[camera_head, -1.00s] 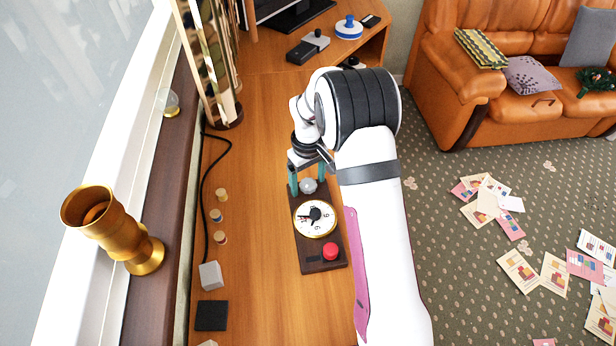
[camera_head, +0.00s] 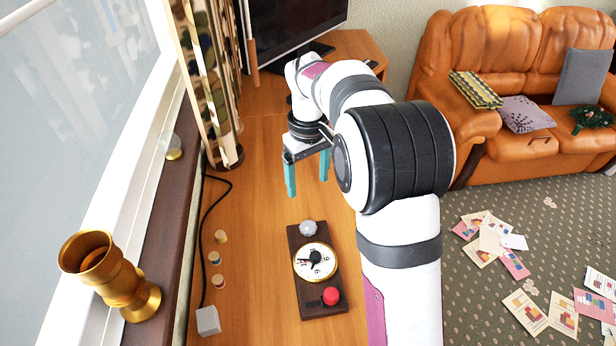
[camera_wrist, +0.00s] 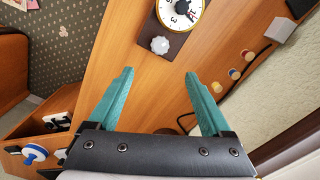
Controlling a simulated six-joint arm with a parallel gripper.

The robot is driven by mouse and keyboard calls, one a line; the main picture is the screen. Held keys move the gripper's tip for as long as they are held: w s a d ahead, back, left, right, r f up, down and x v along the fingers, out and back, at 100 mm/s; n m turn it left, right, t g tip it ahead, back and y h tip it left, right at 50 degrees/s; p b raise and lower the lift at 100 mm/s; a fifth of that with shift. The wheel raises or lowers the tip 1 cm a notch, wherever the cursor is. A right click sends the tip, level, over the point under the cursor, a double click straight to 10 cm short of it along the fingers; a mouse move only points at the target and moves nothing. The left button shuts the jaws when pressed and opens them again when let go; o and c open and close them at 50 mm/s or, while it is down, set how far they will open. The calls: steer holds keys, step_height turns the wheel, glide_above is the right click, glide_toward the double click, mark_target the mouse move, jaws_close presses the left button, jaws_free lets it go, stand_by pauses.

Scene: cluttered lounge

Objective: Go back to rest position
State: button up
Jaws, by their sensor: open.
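My gripper (camera_head: 308,186) is open and empty, with two teal fingers pointing down above the wooden desk (camera_head: 260,270). In the wrist view my gripper (camera_wrist: 155,75) shows its fingers spread apart with nothing between them. A dark wooden board (camera_head: 329,308) with a white dial (camera_head: 326,272), a red button (camera_head: 331,296) and a pale round knob (camera_head: 308,228) lies on the desk, nearer the camera than the fingertips. In the wrist view the knob (camera_wrist: 160,45) and part of the dial (camera_wrist: 190,8) show beyond the fingers, apart from them.
Several small wooden pegs (camera_head: 214,258), a grey block (camera_head: 208,321) and a black cable (camera_head: 203,230) lie left of the board. A golden vase (camera_head: 128,290) stands on the sill. A tall mirrored ornament (camera_head: 205,90) and a monitor (camera_head: 295,35) are behind. An orange sofa (camera_head: 550,160) stands right.

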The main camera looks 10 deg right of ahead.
steer(key=s+r+m, duration=0.4)
steer(key=s+r, duration=0.1)
steer(key=s, duration=0.7)
steer(key=s+f+m+y, duration=0.1)
steer(key=s+m, duration=0.5)
steer(key=s, duration=1.4)
steer(key=shift+f+m+y, duration=0.4)
steer(key=shift+f, duration=0.3)
